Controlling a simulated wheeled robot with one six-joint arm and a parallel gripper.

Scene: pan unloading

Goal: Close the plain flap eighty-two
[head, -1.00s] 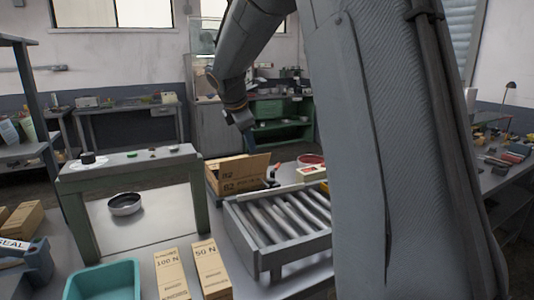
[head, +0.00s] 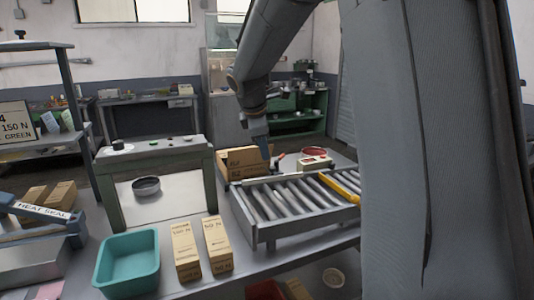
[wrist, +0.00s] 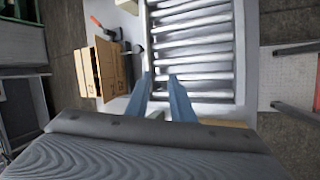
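An open cardboard box (head: 236,161) stands at the back of the work table, left of the roller conveyor, with a raised flap. Its printed numbers are too small to read surely now. It also shows in the wrist view (wrist: 107,72), left of my fingers, with part of its dark inside visible. My gripper (head: 265,151) is at the box's right end in the head view; contact cannot be told. In the wrist view my gripper's two blue fingers (wrist: 160,92) are apart with nothing between them, beside the box and over the conveyor's near edge.
The roller conveyor (head: 262,239) lies right of the box, with a yellow bar (head: 341,188) across it. A red-handled tool (wrist: 97,22) is beside the box. A teal bin (head: 128,264), two tan cartons (head: 186,250) and a grey stand (head: 110,205) are nearer left.

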